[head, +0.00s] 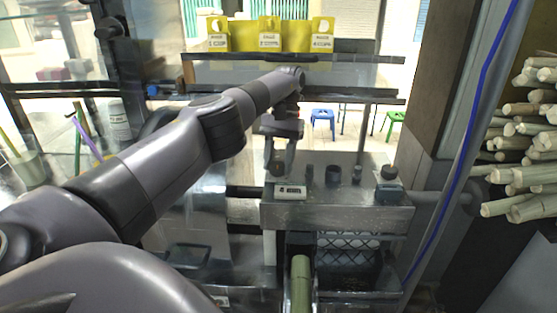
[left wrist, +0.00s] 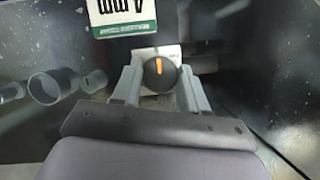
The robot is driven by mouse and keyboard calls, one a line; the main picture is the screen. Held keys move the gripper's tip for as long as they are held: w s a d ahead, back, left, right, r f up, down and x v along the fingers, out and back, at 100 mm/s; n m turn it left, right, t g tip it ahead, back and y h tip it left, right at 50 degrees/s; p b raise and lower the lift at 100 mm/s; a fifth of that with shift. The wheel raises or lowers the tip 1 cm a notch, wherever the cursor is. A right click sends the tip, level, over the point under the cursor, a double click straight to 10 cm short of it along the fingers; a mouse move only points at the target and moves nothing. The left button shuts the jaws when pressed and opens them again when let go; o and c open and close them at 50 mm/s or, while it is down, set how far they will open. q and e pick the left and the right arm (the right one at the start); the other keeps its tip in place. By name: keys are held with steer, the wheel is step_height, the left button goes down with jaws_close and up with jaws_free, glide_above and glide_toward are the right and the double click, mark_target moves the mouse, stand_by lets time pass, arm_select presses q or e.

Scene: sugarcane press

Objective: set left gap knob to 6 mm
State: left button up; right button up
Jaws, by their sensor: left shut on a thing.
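The left gap knob (left wrist: 159,74) is a dark round knob with an orange pointer line, seen in the left wrist view. The pointer lies near the picture's vertical. My left gripper (left wrist: 160,88) has its two grey fingers on either side of the knob and is shut on it. In the head view, my left gripper (head: 279,166) reaches down onto the left part of the press top. A small white display (head: 290,191) sits just in front of it. The display (left wrist: 122,14) is cut off at the top of the left wrist view; its "mm" shows, but its number is not clear.
A second knob (head: 389,173) stands on a dark block at the right of the metal press top (head: 335,205). Short dark posts (head: 333,174) stand between. A green cane (head: 300,285) lies in front. Yellow boxes (head: 268,35) stand on the shelf behind; cut canes (head: 525,130) are stacked right.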

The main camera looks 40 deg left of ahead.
arm_select(q)
steer(key=o, duration=1)
